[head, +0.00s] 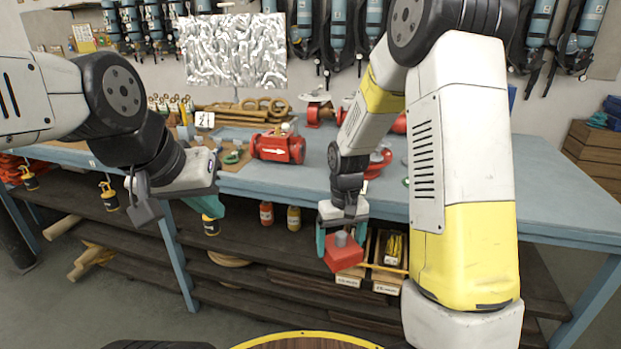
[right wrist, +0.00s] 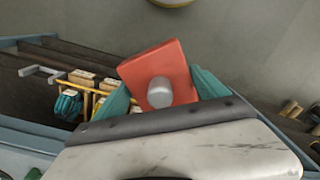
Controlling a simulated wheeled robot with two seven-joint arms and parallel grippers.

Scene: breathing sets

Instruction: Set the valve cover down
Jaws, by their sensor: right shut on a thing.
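The valve cover, a red square block with a grey round stub (head: 344,256), hangs in the air in front of the bench's front edge. My right gripper (head: 343,238) is shut on it, with teal fingers on either side. In the right wrist view the cover (right wrist: 178,62) sits tilted between the teal fingers. A red valve body with a white arrow (head: 278,149) lies on the blue bench (head: 545,185), back and left of the cover. My left gripper (head: 180,205) is at the bench's front edge, left of the valve; one teal finger shows, its opening is unclear.
More red valve parts (head: 319,112) stand at the back of the bench, some hidden behind my right arm. Below are dark shelves (head: 265,275) with wooden bins (head: 390,275) and bottles. The right part of the bench top is clear.

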